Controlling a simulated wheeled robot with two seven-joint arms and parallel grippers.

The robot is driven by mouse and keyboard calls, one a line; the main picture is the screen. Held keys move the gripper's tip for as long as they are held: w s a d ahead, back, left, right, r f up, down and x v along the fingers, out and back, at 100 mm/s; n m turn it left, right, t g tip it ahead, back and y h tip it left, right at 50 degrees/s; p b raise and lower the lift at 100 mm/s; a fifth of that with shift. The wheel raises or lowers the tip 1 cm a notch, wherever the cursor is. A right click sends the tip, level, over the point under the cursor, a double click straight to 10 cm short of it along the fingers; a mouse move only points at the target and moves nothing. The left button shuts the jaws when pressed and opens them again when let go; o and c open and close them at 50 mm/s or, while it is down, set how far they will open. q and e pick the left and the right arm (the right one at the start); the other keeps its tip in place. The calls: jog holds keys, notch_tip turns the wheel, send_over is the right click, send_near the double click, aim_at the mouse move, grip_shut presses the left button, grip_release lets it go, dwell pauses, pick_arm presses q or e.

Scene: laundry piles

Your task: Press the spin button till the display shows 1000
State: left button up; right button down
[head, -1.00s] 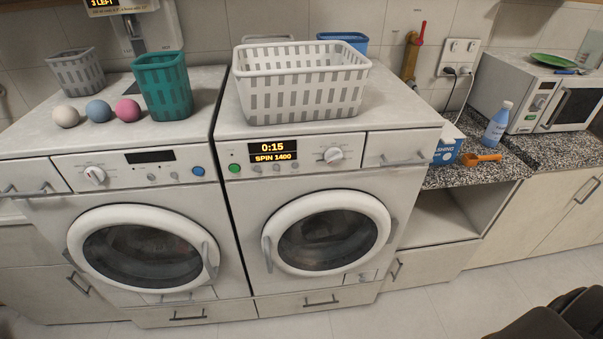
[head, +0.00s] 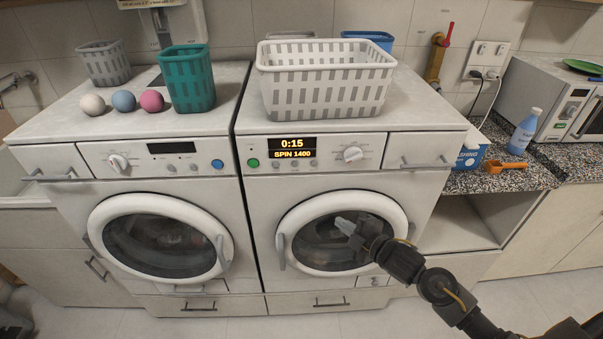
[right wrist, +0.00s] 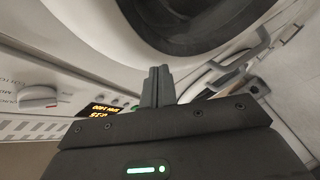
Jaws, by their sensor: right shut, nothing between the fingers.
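A row of small round buttons (head: 289,164) sits under the display, with a green button (head: 253,163) to the left and a white dial (head: 352,154) to the right. Button labels are too small to read. My right gripper (head: 346,226) is shut and empty in front of the round door, below the panel and apart from the buttons. In the right wrist view its closed fingers (right wrist: 158,85) point toward the machine, and the display (right wrist: 103,110) appears upside down at left. My left gripper is not in view.
A white basket (head: 325,85) stands on the right machine. The left machine (head: 60,160), with a dark display, carries a teal basket (head: 188,80), a grey basket (head: 104,64) and three balls.

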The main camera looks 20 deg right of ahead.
jog(key=s+a+r+n+y, duration=0.2)
jog(key=r+n, duration=0.1)
jog(key=r, duration=0.4)
jog(key=s+a+r+n+t+y, duration=0.1)
jog(key=s+a+r+n+y, duration=0.1)
jog(key=r, duration=0.5)
jog(key=shift+a+r+n, duration=0.25)
jog(key=shift+a+n, duration=0.3)
jog(key=shift+n, duration=0.05)
jog(key=shift+w, duration=0.1)
jog(key=p, duration=0.4)
send_near(295, 164)
jog(key=w+a, duration=0.4)
jog(key=a, duration=0.1)
jog(key=shift+w+d+f+p, duration=0.2)
jog(key=shift+w+d+p, duration=0.25)
jog(key=shift+w, duration=0.2)
